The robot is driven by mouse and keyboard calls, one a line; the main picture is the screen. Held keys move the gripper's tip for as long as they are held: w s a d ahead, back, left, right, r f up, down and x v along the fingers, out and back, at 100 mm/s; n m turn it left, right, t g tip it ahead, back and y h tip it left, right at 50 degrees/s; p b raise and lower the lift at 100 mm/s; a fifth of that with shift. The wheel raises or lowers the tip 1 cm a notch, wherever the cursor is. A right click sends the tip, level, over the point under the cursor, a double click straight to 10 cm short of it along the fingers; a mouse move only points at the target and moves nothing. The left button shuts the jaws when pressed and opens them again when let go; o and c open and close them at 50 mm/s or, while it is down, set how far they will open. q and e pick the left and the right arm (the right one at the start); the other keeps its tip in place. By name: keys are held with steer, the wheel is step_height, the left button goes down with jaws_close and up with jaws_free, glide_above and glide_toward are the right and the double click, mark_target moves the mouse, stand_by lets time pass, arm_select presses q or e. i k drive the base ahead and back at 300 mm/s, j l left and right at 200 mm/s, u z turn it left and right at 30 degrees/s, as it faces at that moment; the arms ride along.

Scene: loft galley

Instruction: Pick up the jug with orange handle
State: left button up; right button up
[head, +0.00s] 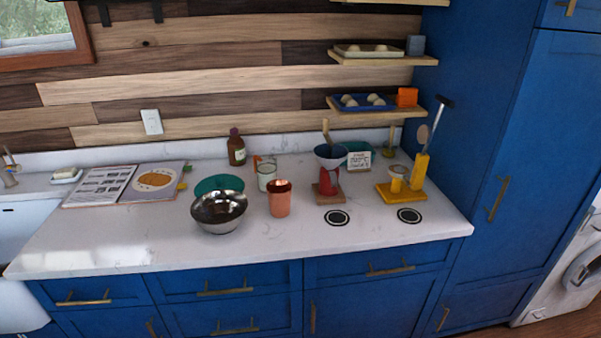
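A pale, partly see-through jug (265,178) stands on the white counter, left of the middle of the head view. An orange part, which looks like its handle, shows at its upper left. A copper-coloured cup (280,199) stands in front of it to the right and may cover a little of its lower side. A teal bowl (219,184) is close on its left, with a shiny metal bowl (219,212) in front. Neither of my grippers is in view.
A brown bottle (236,148) stands behind the jug. Right of it are a red stand (328,187) with a bowl on top, a small sign (359,161) and a yellow tray (400,193). An open book (124,186) lies left. The counter's front left is clear.

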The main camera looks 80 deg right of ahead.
mark_target(265, 167)
steer(key=z, duration=2.65)
